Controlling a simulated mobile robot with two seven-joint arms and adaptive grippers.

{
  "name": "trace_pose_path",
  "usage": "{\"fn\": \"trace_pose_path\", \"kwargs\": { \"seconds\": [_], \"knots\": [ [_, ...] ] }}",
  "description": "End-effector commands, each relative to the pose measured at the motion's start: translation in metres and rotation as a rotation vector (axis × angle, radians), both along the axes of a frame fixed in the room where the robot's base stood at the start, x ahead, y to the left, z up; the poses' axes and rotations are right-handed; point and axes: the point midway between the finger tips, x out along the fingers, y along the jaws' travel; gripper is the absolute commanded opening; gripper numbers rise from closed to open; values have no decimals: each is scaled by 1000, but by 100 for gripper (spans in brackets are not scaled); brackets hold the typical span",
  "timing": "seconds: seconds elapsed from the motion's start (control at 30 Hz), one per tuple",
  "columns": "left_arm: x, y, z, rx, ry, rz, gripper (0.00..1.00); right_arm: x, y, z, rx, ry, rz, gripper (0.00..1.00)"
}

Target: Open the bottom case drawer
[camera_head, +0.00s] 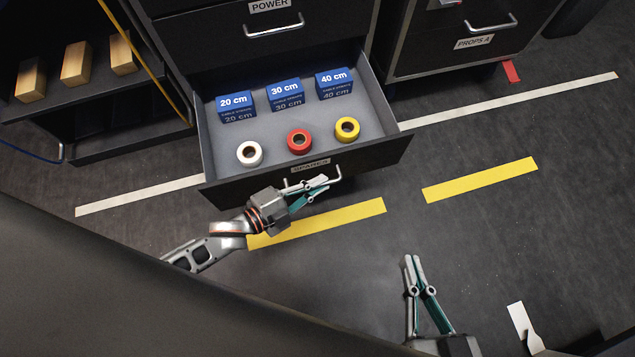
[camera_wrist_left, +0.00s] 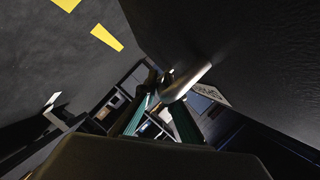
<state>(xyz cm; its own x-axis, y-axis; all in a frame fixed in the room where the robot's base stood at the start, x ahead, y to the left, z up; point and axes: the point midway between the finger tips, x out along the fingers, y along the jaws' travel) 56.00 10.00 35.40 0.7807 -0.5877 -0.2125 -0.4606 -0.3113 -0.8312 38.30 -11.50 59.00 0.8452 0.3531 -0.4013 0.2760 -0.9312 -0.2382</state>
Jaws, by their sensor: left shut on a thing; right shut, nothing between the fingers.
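The bottom case drawer (camera_head: 357,164) is pulled out from the dark case in the head view. Its front panel carries a silver bar handle (camera_head: 336,176) and a partly hidden label. My left gripper (camera_head: 322,183) is shut on that handle; the handle (camera_wrist_left: 188,83) also shows between its fingers in the left wrist view. Inside the drawer are blue boxes marked 20 cm (camera_head: 235,105), 30 cm (camera_head: 285,94) and 40 cm (camera_head: 334,82). White (camera_head: 241,158), red (camera_head: 290,144) and yellow (camera_head: 356,126) tape rolls lie in front of them. My right gripper (camera_head: 412,260) is shut and empty over the floor.
Above is a closed drawer labelled POWER (camera_head: 225,35). A cabinet labelled PROPS A (camera_head: 474,42) stands at the upper right. A shelf at the left holds wooden blocks (camera_head: 76,63).

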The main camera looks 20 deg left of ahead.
Motion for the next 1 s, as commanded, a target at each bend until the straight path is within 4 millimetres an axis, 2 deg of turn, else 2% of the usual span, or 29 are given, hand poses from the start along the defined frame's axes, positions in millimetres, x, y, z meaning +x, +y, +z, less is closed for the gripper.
{"fn": "trace_pose_path", "kwargs": {
  "seconds": [0.03,0.07,0.1,0.43,0.57,1.0],
  "knots": [
    [0,1,-1,1,1,1,0,0,0,0,0,0,0,0],
    [0,1,-1,1,1,1,16,0,0,0,0,0,0,0],
    [0,1,-1,1,1,1,25,0,0,0,0,0,1,0],
    [0,1,0,0,0,1,25,-2,1,0,2,4,5,0],
    [-6,6,1,2,0,0,25,-2,1,0,2,3,4,0],
    [-71,54,18,1,3,0,25,-1,1,0,2,1,1,0]
  ]
}}
